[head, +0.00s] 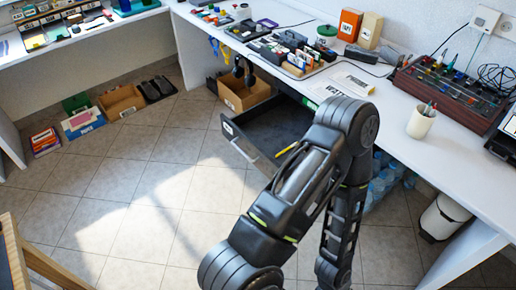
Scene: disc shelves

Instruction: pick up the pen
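A yellow pen-like stick (286,149) lies in an open dark drawer (262,128) under the white desk, near the drawer's front edge. Part of the drawer is hidden behind my black arm, which rises from the bottom of the view and bends at the top. A white cup (421,121) on the desk at the right holds a few pens or similar sticks. Neither of my grippers shows in this view.
The white desk (385,95) carries books, boxes, a paper sheet (345,84) and a dark rack (452,90) of coloured items. A cardboard box (243,97) stands on the floor left of the drawer. The tiled floor (140,195) at the left is mostly clear.

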